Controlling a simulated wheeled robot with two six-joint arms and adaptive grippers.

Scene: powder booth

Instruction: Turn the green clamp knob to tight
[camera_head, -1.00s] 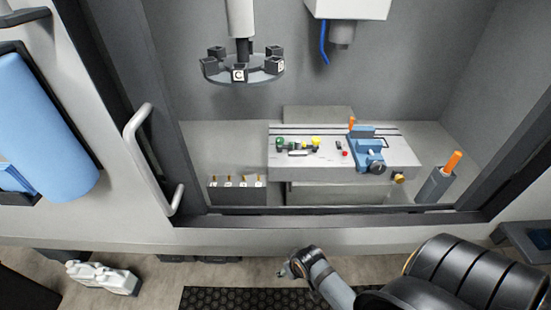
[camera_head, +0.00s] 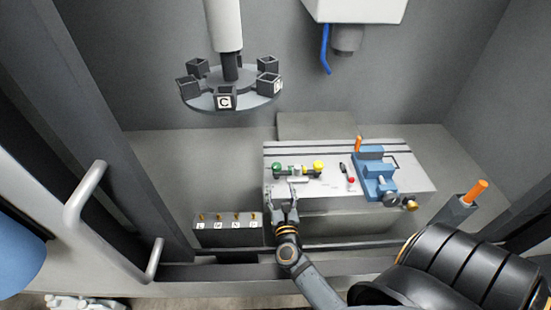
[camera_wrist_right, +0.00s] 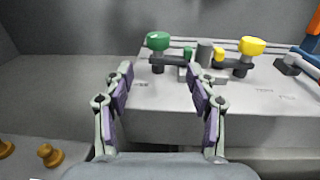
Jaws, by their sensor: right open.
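The green clamp knob (camera_head: 278,169) stands at the left of the clamp fixture on the grey worktable (camera_head: 330,199). The green knob also shows in the right wrist view (camera_wrist_right: 158,41), on a dark post. A yellow knob (camera_head: 318,166) stands at the fixture's right end and shows in the wrist view (camera_wrist_right: 252,46). My right gripper (camera_head: 281,190) is at the table's front edge, short of the knobs. In the wrist view its fingers (camera_wrist_right: 160,82) are spread and empty, pointing toward the fixture. My left gripper is not in view.
A blue vise (camera_head: 374,178) with an orange handle stands at the table's right. A red-topped piece (camera_head: 351,181) lies left of it. A rack (camera_head: 228,231) with several labelled pegs is front left. A carousel (camera_head: 229,97) hangs above. An orange-handled tool sits in a holder (camera_head: 457,211).

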